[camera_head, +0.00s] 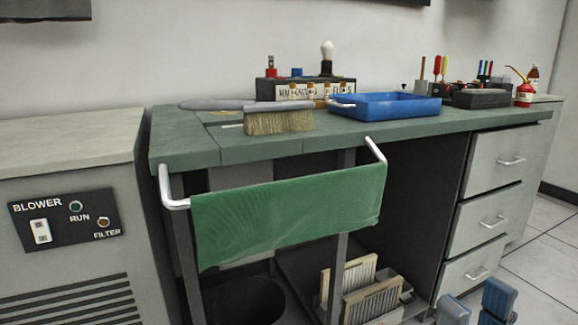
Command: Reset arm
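My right gripper (476,301) shows at the bottom right edge as two blue-grey finger parts with a gap between them. It looks open, with nothing between the fingers, and floor shows around it. It is in front of the bench's drawers and apart from them as far as I can see. The rest of the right arm is cut off by the frame. My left gripper is not in view.
A green-topped bench (355,138) carries a brush (279,122), a blue tray (385,106) and a red oil can (524,93). A green cloth (290,213) hangs from a rail in front. Wooden racks (372,301) stand below. A blower cabinet (70,230) is at left.

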